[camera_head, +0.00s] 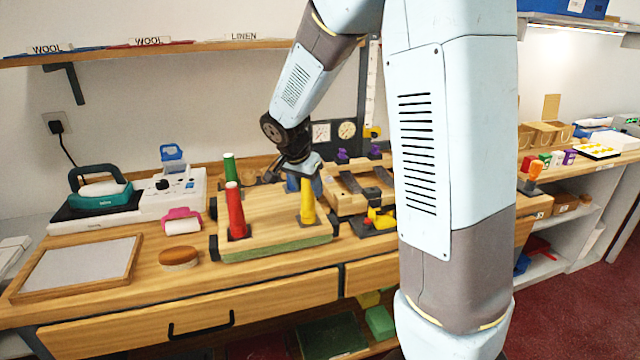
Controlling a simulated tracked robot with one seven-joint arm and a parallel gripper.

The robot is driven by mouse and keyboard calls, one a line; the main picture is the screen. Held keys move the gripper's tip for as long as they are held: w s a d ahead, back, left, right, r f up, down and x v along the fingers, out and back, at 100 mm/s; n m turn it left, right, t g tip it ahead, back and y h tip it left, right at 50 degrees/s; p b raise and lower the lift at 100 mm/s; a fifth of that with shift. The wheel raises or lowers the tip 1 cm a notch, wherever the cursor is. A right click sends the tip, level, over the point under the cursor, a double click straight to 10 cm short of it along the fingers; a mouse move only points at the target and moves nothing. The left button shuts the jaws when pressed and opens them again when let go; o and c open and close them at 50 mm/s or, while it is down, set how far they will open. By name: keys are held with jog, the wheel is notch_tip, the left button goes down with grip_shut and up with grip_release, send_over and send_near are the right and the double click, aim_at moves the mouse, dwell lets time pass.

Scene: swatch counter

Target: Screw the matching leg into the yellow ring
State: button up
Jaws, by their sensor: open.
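A wooden board (275,238) lies on the counter. A yellow leg (308,204) stands upright at its front right corner. The ring under the yellow leg is too small to make out, so I cannot tell how deep the leg sits. A red leg (235,208) stands at the front left corner over a red base, and a green leg (229,167) stands behind it. Something blue (291,184) shows at the back right, mostly hidden. My gripper (303,174) is open, just above and behind the yellow leg's top. Its fingertips are partly hidden; I cannot tell whether they touch the leg.
A pink tape roll (183,218), a round brown pad (179,257) and a framed grey panel (78,270) lie to the left. A wooden rack (345,203) and a yellow-black tool (378,220) stand close on the right. My arm hides much of the right side.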

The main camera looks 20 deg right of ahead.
jog(key=n, duration=0.2)
jog(key=n+t+y, duration=0.1)
jog(key=n, duration=0.2)
jog(key=shift+y, duration=0.3)
jog(key=shift+n+t+y, duration=0.3)
jog(key=shift+n+y, duration=0.6)
jog(key=shift+n, duration=1.5)
jog(key=shift+d+n, duration=0.1)
jog(key=shift+n, duration=0.2)
jog(key=shift+n+y, duration=0.55)
jog(key=shift+n, duration=0.8)
jog(key=shift+n+y, duration=0.55)
jog(key=shift+n, duration=0.8)
jog(key=n+g, duration=0.1)
jog(key=n, duration=0.1)
jog(key=n+g+y, duration=0.1)
jog(key=n, duration=0.2)
jog(key=shift+y, duration=0.3)
